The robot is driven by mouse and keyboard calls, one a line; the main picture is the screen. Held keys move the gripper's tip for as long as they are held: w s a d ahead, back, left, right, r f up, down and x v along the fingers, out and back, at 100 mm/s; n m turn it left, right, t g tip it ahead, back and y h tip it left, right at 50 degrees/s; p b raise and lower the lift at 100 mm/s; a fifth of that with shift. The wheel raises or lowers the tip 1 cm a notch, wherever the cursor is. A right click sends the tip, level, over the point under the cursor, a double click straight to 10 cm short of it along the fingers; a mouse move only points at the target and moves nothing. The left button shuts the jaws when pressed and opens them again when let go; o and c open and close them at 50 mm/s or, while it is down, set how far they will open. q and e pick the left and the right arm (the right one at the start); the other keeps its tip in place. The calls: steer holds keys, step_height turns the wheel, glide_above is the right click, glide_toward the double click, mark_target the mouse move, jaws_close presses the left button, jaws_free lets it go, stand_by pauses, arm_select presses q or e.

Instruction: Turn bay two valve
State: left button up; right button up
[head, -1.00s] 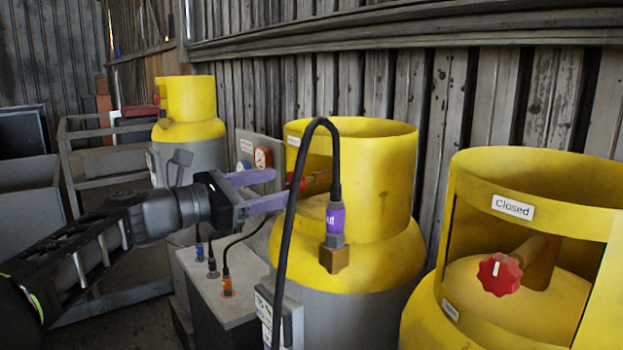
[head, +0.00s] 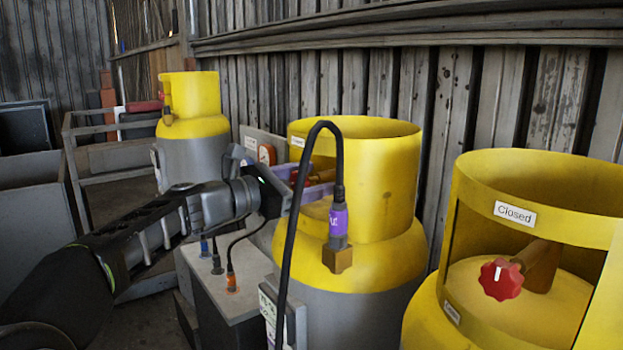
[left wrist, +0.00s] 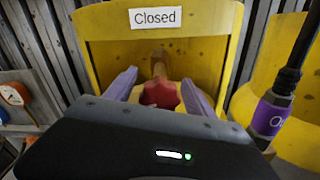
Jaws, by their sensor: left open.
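The middle yellow-and-grey cylinder (head: 370,230) has a red valve knob (left wrist: 160,95) inside its yellow collar, under a "Closed" label (left wrist: 155,17). My left gripper (head: 298,180) reaches into the collar opening from the left. In the left wrist view my left gripper (left wrist: 160,88) is open, with one purple finger on each side of the red knob. The knob lies between the fingers, and I cannot tell whether they touch it. In the head view the knob is partly hidden by a finger and the black hose. No bay number is readable. My right gripper is out of view.
A black hose (head: 290,230) with a purple-banded connector (head: 338,218) arches before the middle cylinder. A right cylinder (head: 480,250) has a red knob (head: 501,279) and "Closed" label. Another cylinder (head: 195,130) stands at the back left. A grey box (head: 235,300) with cables stands below my arm.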

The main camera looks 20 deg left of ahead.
arm_select(q)
steer(key=shift+c, duration=0.2)
steer(key=c, duration=1.3)
steer(key=shift+f, duration=0.1)
